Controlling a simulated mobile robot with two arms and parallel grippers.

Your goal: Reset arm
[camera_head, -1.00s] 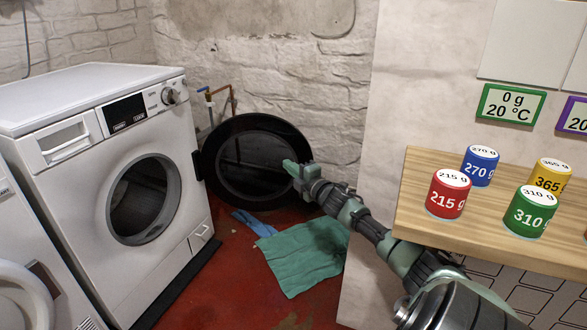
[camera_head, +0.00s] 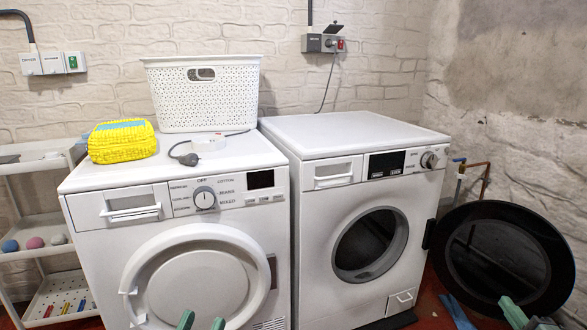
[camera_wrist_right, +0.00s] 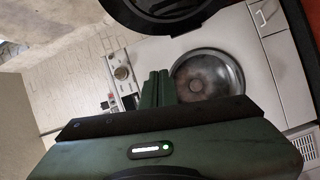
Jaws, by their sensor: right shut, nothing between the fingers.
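My left gripper (camera_head: 203,322) shows only as two green fingertips at the bottom edge of the head view, in front of the left machine's round door. The tips stand apart, with nothing seen between them. My right gripper (camera_head: 512,313) is at the lower right of the head view, in front of the black round door. In the right wrist view its two green fingers (camera_wrist_right: 155,89) lie together, shut and empty. Most of both arms is outside the head view.
The left machine (camera_head: 90,215) has its round door shut. The right machine (camera_head: 315,235) has an open drum, and its black door (camera_head: 500,250) swings out to the right. A white basket (camera_head: 205,105) and yellow item (camera_head: 122,140) stand on the left machine. A shelf (camera_head: 35,253) is at far left.

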